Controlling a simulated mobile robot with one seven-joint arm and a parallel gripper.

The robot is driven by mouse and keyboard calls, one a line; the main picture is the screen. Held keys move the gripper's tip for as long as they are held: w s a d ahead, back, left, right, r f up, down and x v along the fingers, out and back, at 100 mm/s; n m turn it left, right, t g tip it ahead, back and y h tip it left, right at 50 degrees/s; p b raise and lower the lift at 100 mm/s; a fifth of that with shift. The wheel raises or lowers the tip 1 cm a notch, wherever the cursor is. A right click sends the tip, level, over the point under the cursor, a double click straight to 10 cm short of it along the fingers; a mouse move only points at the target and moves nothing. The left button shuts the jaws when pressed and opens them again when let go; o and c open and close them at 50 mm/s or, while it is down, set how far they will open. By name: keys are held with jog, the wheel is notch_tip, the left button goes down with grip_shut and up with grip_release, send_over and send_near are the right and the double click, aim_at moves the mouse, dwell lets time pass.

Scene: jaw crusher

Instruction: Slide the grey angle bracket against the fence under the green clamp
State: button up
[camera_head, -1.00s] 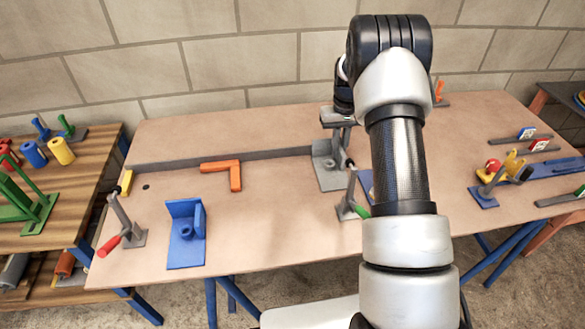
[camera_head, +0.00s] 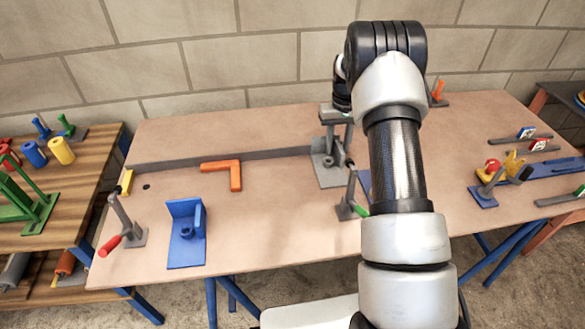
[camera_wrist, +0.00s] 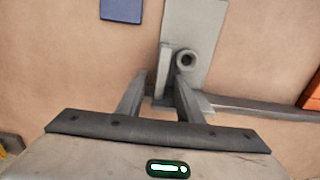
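The grey angle bracket (camera_head: 329,178) lies flat on the table at the right end of the grey fence (camera_head: 260,154). In the wrist view its base plate (camera_wrist: 196,25) shows with an upright wall (camera_wrist: 164,65) and a round boss. My gripper (camera_wrist: 160,88) points down over it, its two fingers apart on either side of the upright wall, with visible gaps. The bracket's edge nearest the fence is partly hidden by my fingers. The green clamp (camera_head: 350,198), a grey post with a green handle tip, stands in front of the bracket, partly behind my arm.
An orange angle bracket (camera_head: 236,176) lies against the fence to the left. A blue angle bracket (camera_head: 186,246) and a red-handled clamp (camera_head: 125,232) stand at front left. A yellow stop (camera_head: 127,182) is at the fence's left end.

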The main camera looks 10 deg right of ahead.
jog(key=shift+r+p, duration=2.5)
jog(key=shift+r, duration=1.45)
